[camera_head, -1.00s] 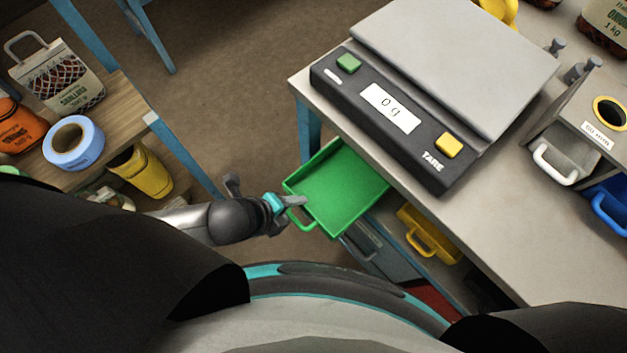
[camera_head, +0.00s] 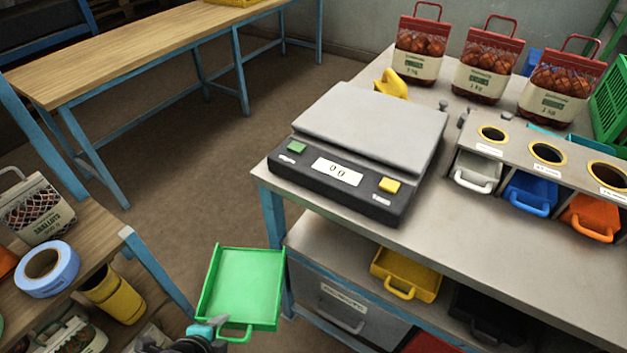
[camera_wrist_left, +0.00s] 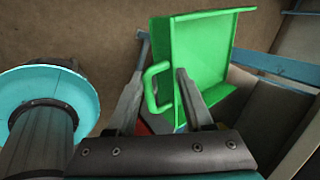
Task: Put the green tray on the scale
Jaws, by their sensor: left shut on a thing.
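The green tray (camera_head: 243,288) is held in the air left of the workbench, below the level of its top; it also shows in the left wrist view (camera_wrist_left: 205,48). My left gripper (camera_head: 218,332) is shut on the tray's handle at its near side. In the left wrist view the fingers (camera_wrist_left: 158,95) are on either side of the handle. My right gripper is not in view.
The bench top (camera_head: 470,235) has red-topped onion bags (camera_head: 487,72) at the back and a dispenser rack with white, blue and orange scoops at the right. A yellow tray (camera_head: 405,275) sits on the shelf below. A side table (camera_head: 75,250) with blue tape is at left.

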